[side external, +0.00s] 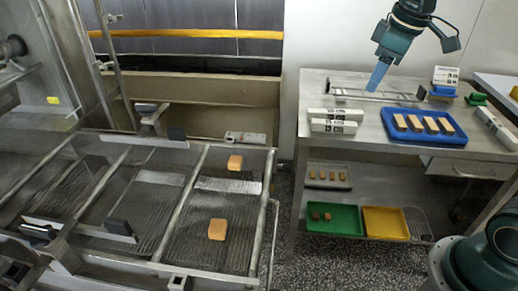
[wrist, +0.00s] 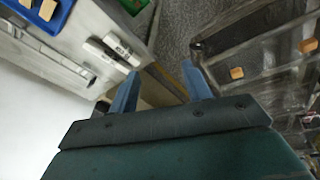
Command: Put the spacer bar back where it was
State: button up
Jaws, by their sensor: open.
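My gripper (side external: 377,78) hangs above the steel side table, near a slim metal rack (side external: 375,95). In the wrist view its two blue fingers (wrist: 161,88) are apart with nothing between them. I cannot tell for sure which piece is the spacer bar. Two white labelled bars lie side by side at the table's left: the rear bar (side external: 336,114) and the front bar (side external: 333,127). They also show in the wrist view (wrist: 107,55). A small pale bar (side external: 245,137) lies on the far frame edge of the mesh conveyor (side external: 190,235).
Two tan blocks, one far (side external: 235,162) and one near (side external: 217,229), sit on the mesh. A blue tray (side external: 452,140) of tan blocks stands on the steel table (side external: 385,149). A white bar (side external: 497,128) lies at its right. A lower shelf holds green (side external: 333,231) and yellow (side external: 386,223) trays.

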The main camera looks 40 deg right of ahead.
jog(key=s+a+f+m+t, duration=0.1)
jog(key=s+a+m, duration=0.1)
jog(key=s, duration=0.6)
jog(key=s+a+f+m+t, duration=0.1)
jog(key=s+a+f+m, duration=0.1)
jog(key=s, duration=0.6)
jog(key=shift+s+a+f+y, duration=0.15)
jog(key=shift+a+f+y, duration=0.15)
jog(key=shift+a, duration=0.3)
